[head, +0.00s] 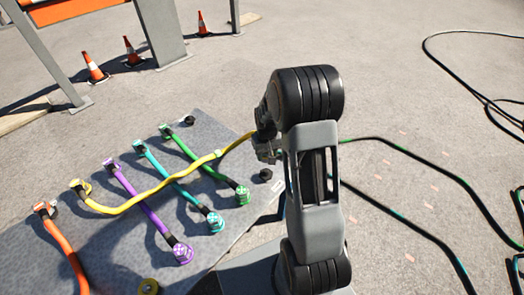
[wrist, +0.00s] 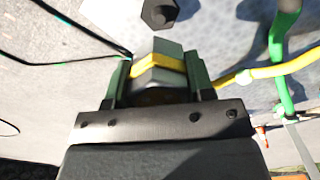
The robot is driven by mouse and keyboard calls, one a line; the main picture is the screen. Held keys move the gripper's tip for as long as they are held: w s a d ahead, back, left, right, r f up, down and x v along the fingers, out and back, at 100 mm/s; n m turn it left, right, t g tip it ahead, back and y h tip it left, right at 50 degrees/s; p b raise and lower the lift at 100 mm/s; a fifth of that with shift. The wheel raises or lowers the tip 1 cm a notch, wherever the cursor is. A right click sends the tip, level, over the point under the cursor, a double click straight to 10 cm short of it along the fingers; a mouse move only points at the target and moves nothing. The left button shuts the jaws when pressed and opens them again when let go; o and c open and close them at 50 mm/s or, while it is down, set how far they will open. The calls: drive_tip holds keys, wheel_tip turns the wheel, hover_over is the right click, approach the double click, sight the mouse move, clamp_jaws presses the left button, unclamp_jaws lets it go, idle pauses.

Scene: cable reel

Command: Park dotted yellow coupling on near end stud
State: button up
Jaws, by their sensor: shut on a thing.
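My gripper (head: 266,150) is shut on the yellow cable's coupling (wrist: 158,65), a dark, faceted piece with a yellow band. It is held between the two fingers (wrist: 158,80) in the wrist view. Its dots cannot be made out. The yellow cable (head: 140,199) runs from the gripper across the green, cyan and purple cables to its other end (head: 80,187). A black stud (head: 266,174) stands at the board's right end, just below the gripper in the head view. A black hexagonal stud (wrist: 158,12) shows beyond the coupling in the wrist view, apart from it.
The grey board (head: 110,250) carries green (head: 205,168), cyan (head: 170,180), purple (head: 140,205) and orange (head: 65,245) cables. Another black stud (head: 189,120) is at its far end. Black cables (head: 400,150) lie on the ground at right.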

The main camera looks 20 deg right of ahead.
sight(266, 170)
drive_tip(key=shift+f+b, duration=3)
drive_tip(key=shift+f, duration=0.65)
drive_tip(key=shift+f+b, duration=0.35)
drive_tip(key=shift+f, duration=0.35)
drive_tip(key=shift+f, duration=0.45)
drive_tip(key=o, duration=1.1)
wheel_tip(266, 170, up, 14)
drive_tip(key=p, duration=0.4)
drive_tip(key=shift+f, duration=0.1)
